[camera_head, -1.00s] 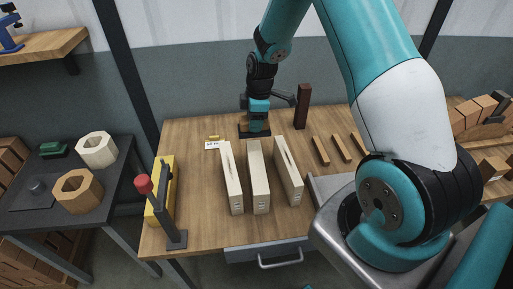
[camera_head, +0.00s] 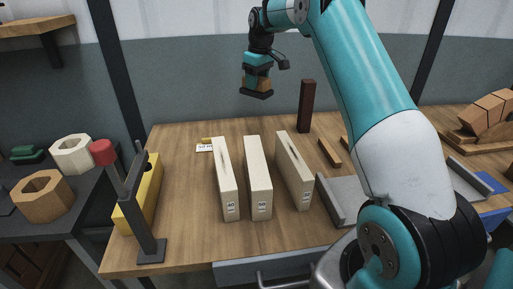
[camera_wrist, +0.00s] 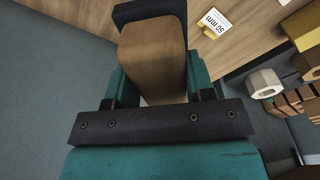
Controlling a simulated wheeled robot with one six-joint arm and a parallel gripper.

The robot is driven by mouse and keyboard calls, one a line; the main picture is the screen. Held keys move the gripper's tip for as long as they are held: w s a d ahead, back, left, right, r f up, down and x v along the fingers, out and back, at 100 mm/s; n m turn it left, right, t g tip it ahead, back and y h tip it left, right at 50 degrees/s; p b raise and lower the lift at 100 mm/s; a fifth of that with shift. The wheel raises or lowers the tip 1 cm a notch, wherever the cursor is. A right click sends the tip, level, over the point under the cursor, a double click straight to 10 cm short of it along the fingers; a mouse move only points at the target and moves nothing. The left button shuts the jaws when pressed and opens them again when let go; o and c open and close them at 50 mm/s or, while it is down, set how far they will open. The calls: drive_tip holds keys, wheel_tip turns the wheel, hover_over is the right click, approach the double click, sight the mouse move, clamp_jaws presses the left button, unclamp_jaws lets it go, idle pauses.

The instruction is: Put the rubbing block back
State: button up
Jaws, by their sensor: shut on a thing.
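My gripper (camera_head: 257,75) is raised in the air above the far side of the workbench. It is shut on a brown wooden block with a dark flat sole, which I take to be the rubbing block (camera_head: 258,93). The block hangs clear of the bench top, slightly tilted in the head view. In the wrist view, the rubbing block (camera_wrist: 152,58) sits between the teal fingers, with its dark sole at the far end. Part of it is hidden by the gripper.
Three pale upright boxes (camera_head: 258,180) stand mid-bench. A dark brown post (camera_head: 306,105) stands behind them. A "50 mm" card (camera_head: 205,148) lies at the back left, also in the wrist view (camera_wrist: 215,22). A yellow block (camera_head: 150,190) and red-knobbed stand (camera_head: 103,152) occupy the left edge.

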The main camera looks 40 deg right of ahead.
wheel_tip(320, 180, down, 19)
drive_tip(key=shift+f+p, duration=0.15)
drive_tip(key=shift+p, duration=0.65)
drive_tip(key=shift+f, duration=0.1)
drive_tip(key=o, duration=0.9)
drive_tip(key=shift+c, duration=0.2)
drive_tip(key=shift+o, duration=0.2)
